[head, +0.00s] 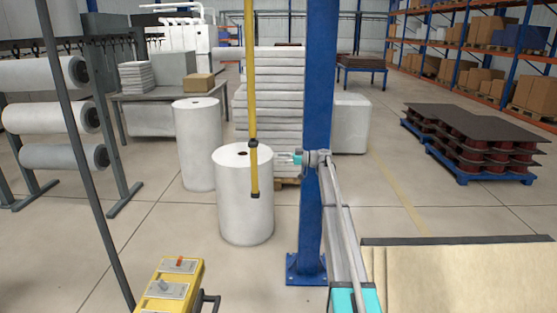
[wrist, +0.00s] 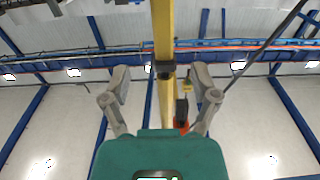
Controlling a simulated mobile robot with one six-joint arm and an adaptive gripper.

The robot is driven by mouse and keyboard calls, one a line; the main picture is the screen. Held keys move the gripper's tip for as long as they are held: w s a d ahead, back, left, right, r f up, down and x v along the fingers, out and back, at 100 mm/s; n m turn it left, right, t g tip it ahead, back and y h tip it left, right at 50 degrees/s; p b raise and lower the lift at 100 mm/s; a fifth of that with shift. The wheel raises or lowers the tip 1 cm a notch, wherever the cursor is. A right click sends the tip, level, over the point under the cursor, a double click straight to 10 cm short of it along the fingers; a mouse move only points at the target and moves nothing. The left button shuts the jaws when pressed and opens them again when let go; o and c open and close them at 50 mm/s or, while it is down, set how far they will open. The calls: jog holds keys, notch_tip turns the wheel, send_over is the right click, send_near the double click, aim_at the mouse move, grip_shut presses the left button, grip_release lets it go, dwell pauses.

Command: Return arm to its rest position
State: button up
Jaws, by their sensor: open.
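My gripper (head: 287,157) is at the end of my raised grey arm, just right of a hanging yellow pole (head: 250,85) in the head view. In the wrist view my gripper (wrist: 161,82) is open, with its two grey fingers spread apart. The yellow pole (wrist: 163,30) with a dark collar shows between and beyond the fingers. I cannot tell whether they touch it. Nothing is seen held. A small dark and orange part (wrist: 182,110) shows between the fingers, partly hidden by the teal gripper body.
A blue post (head: 318,100) stands right beside my arm. White rolls (head: 242,205) stand on the floor behind the pole. A yellow control box (head: 175,285) is at the front left, near a thin dark pole (head: 78,150). A beige-topped surface (head: 460,275) lies at lower right.

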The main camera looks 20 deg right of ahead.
dwell(0.3)
jog(key=s+a+f+m+g+h, duration=0.1)
jog(key=s+a+f+m+h, duration=0.1)
jog(key=s+a+f, duration=0.35)
jog(key=s+a+f+m+g+h+b, duration=0.1)
jog(key=s+a+f+m+g+h, duration=0.15)
jog(key=s+a, duration=0.6)
jog(key=s+a+f+m+g+h, duration=0.1)
jog(key=s+a+f+m+h, duration=0.3)
jog(key=s, duration=0.6)
jog(key=s+a+f+m+g+h, duration=0.1)
jog(key=s+f+h, duration=0.3)
jog(key=s, duration=1.1)
jog(key=s+a+f+m+h+b, duration=0.1)
jog(key=s+f+m+h, duration=0.3)
jog(key=s, duration=1.1)
jog(key=shift+a+f+g, duration=0.2)
jog(key=shift+f+g, duration=0.1)
jog(key=shift+g, duration=0.05)
jog(key=shift+m+h, duration=0.25)
